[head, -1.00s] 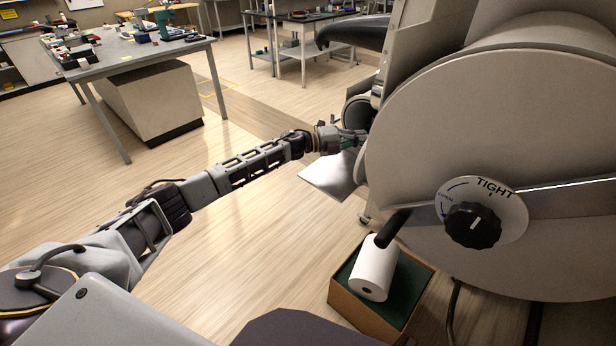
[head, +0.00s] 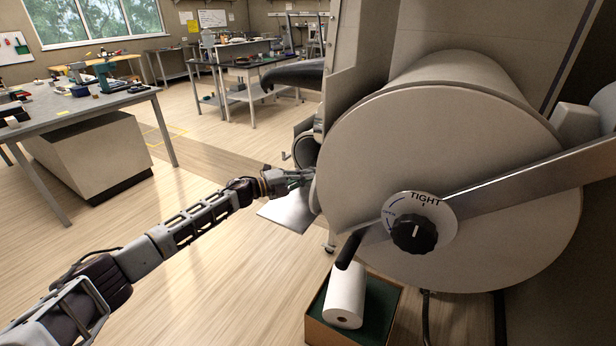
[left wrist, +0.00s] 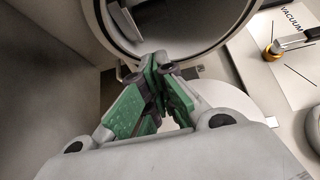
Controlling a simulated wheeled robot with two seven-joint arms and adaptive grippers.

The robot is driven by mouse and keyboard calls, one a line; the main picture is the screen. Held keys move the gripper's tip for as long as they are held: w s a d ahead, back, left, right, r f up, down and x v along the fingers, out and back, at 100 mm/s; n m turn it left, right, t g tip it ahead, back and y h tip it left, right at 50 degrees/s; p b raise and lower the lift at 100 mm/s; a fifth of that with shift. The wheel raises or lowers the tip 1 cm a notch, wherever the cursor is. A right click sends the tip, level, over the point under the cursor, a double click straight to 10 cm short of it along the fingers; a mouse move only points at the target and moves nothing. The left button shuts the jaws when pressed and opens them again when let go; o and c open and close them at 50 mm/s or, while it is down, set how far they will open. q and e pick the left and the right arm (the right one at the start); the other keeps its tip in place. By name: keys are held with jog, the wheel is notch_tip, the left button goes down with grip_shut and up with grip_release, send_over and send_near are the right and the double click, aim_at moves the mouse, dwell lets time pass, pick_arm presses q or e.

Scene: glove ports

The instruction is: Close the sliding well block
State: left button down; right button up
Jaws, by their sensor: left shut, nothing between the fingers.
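I cannot pick out the sliding well block for sure in either view. My left gripper (head: 300,180) reaches to the left side of the large beige drum (head: 430,150) in the head view, where the machine partly hides what lies beyond. In the left wrist view my left gripper (left wrist: 160,64) has green-padded fingers that are shut and empty. Its tips lie at the lower rim of a round port (left wrist: 222,48) with a pale ring. Small dark parts (left wrist: 122,22) show inside the port. My right gripper is not in view.
A panel marked VACUUM (left wrist: 292,62) with a brass-based lever is right of the port. The drum carries a TIGHT dial (head: 418,232) and a long metal arm (head: 535,185). A box (head: 385,308) with a white roll (head: 345,296) stands below. Floor at left is clear before a workbench (head: 75,105).

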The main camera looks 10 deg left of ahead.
pick_arm(q)
jog(key=b+v, duration=0.1)
jog(key=v, duration=0.8)
jog(key=shift+a, duration=0.3)
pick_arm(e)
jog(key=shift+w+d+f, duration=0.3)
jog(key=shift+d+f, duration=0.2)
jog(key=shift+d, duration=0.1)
pick_arm(q)
jog(key=shift+s, duration=0.1)
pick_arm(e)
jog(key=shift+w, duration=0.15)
